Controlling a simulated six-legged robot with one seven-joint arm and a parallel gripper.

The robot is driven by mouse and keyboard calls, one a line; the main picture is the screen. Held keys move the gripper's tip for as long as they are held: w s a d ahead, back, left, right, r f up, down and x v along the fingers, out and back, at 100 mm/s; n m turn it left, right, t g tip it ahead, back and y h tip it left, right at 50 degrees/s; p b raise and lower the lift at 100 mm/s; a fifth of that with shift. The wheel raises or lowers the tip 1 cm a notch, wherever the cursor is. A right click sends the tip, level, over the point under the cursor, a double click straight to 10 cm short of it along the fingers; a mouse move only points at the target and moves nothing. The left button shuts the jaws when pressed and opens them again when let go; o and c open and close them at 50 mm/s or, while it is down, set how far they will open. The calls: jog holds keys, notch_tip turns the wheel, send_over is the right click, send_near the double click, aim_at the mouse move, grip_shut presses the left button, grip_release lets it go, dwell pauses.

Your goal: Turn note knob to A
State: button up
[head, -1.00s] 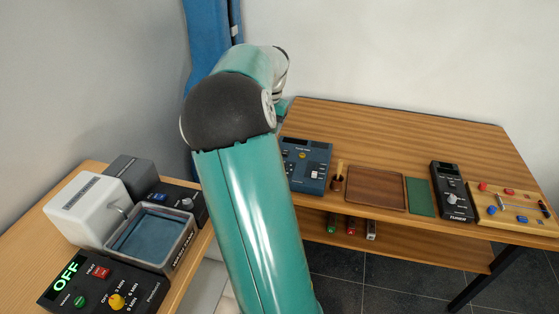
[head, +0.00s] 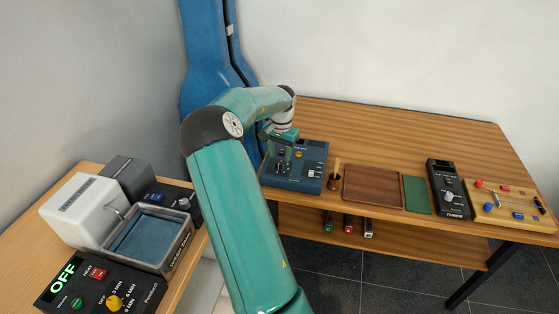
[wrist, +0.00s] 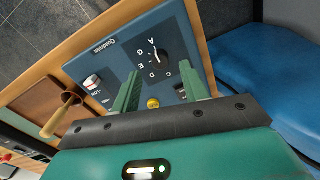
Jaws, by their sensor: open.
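The note knob (wrist: 159,56) sits on a black dial plate with white letters, including A, C, D, E and G, on a blue instrument panel (wrist: 112,57). A pale mark shows on the knob; I cannot tell which letter it points to. The blue instrument (head: 309,172) stands at the left end of the far table in the head view. My gripper (head: 280,157) is over its left part, pointing down. In the wrist view my gripper (wrist: 160,72) is open and empty, its two green fingers apart on either side of the dial's lower part. Contact cannot be judged.
A yellow button (wrist: 153,103) lies between the fingers in the wrist view. A wooden-handled tool (head: 337,175), a brown tray (head: 372,186) and a black tuner (head: 447,187) stand to the right. A blue case (head: 208,70) rises behind. The table's back is clear.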

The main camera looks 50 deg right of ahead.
aim_at(279, 163)
jog(key=shift+w+f, duration=0.1)
jog(key=shift+f, duration=1.7)
jog(key=shift+c, duration=0.2)
grip_shut()
jog(key=shift+n, duration=0.6)
jog(key=shift+o, duration=0.2)
grip_release()
